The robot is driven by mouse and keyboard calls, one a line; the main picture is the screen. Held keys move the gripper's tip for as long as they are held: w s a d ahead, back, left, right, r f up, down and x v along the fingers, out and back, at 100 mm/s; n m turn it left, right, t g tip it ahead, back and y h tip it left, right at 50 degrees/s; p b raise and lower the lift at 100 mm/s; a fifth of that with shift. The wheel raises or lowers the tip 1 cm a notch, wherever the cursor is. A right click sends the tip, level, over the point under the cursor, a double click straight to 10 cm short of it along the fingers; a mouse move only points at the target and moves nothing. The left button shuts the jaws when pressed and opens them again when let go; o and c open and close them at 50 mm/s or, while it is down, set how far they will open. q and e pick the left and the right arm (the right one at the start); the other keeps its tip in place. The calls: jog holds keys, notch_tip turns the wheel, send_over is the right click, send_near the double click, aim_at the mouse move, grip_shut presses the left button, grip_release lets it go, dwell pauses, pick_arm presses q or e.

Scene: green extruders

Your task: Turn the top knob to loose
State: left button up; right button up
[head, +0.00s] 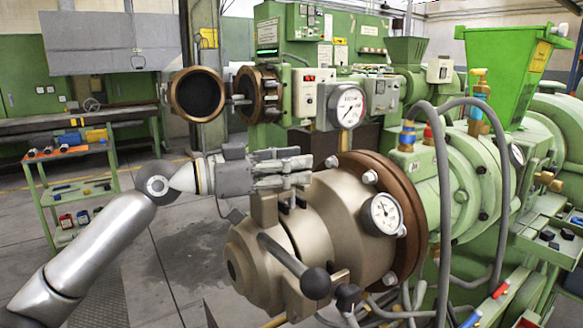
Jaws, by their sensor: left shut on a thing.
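My left gripper (298,171) comes in from the left and sits at the top of the bronze-coloured extruder head (335,215). Its fingers are closed on the top knob, just above the clamp bracket (264,208). The fingers hide most of the knob, so its turn position cannot be told. Lower on the head are a bar handle with a black ball end (315,283) and another black knob (347,296). My right gripper is not in view.
A round pressure gauge (385,213) is on the head's right side, and another gauge (348,106) is behind. Grey hoses (441,200) loop at the right. A green tool cart (75,180) stands at the left. The floor between is clear.

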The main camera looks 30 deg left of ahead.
pick_arm(q)
jog(key=shift+f+y, duration=0.1)
jog(key=shift+y, duration=0.2)
jog(key=shift+n+t+y, duration=0.5)
jog(key=shift+n+y, duration=0.1)
jog(key=shift+y, duration=0.1)
jog(key=shift+n+t+y, duration=0.3)
jog(key=shift+n+y, duration=0.2)
jog(key=shift+r+n+t+y+p, duration=0.2)
jog(key=shift+n+t+y+p, duration=0.3)
jog(key=shift+n+y+p, duration=0.75)
jog(key=shift+y, duration=0.75)
jog(key=shift+f, duration=0.15)
jog(key=o, duration=1)
jog(key=shift+o, duration=0.2)
